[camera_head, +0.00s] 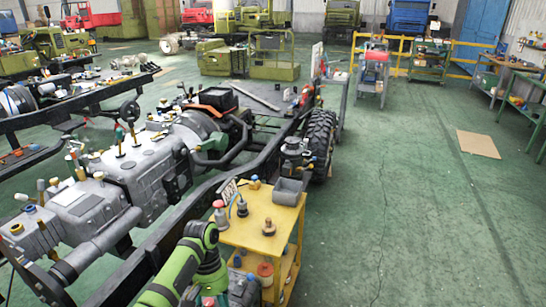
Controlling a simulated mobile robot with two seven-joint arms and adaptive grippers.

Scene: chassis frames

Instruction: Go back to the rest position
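A green and dark grey arm link of mine (190,262) comes up from the bottom edge, left of centre, and bends back down beside the yellow cart (258,237). I cannot make out any gripper fingers on it. No second arm shows, and my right gripper is out of view. The cart's top holds a red-capped bottle (220,214), a small blue-topped bottle (241,206), a brown knob-like part (268,228) and a grey bin (287,191). My arm hides the cart's near left part.
A truck chassis with a large grey engine (125,175) fills the left side, close to my arm. Its black tyre (320,142) stands behind the cart. The green floor (410,220) to the right is clear, apart from a flat cardboard sheet (478,144). Workbenches line the far right.

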